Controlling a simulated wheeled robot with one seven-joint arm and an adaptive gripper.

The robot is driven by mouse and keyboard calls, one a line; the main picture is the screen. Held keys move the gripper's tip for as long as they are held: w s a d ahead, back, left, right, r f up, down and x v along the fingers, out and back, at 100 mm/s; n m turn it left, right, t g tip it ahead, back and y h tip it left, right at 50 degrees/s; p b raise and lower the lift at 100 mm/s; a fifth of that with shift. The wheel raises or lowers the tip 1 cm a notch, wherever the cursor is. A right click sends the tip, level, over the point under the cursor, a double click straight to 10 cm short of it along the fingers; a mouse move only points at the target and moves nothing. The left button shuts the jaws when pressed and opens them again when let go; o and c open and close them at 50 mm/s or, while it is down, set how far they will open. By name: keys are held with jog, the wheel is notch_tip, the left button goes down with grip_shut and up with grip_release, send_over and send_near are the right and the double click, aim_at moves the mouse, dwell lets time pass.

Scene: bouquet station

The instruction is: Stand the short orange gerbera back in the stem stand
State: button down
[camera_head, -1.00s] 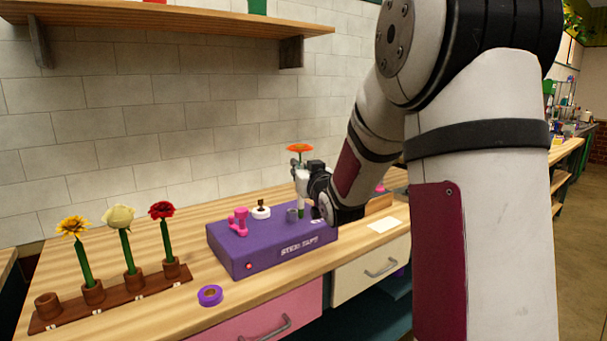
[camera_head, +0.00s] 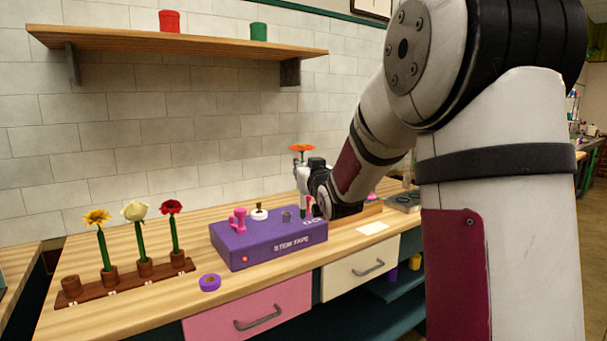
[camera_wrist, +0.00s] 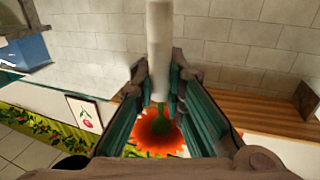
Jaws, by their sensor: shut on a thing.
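The orange gerbera (camera_head: 302,148) is upright in my gripper (camera_head: 304,176), which is shut on its stem above the right end of the purple stem tape box (camera_head: 265,246). In the wrist view the orange bloom (camera_wrist: 160,132) shows beyond the fingers (camera_wrist: 165,90), and a pale, white section of stem runs up between them. I cannot tell whether the stem's lower end touches the box. The brown stem stand (camera_head: 128,284) is at the left of the bench. Its leftmost cup (camera_head: 71,286) is empty; the others hold a yellow, a cream and a red flower.
A purple tape roll (camera_head: 210,283) lies between the stand and the box. A white card (camera_head: 373,228) lies to the right. A wooden shelf (camera_head: 180,42) hangs above; the air over the stand is clear.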

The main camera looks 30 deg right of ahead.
aim_at(303, 153)
jog(key=shift+r+p, duration=0.95)
jog(key=shift+r, duration=1.1)
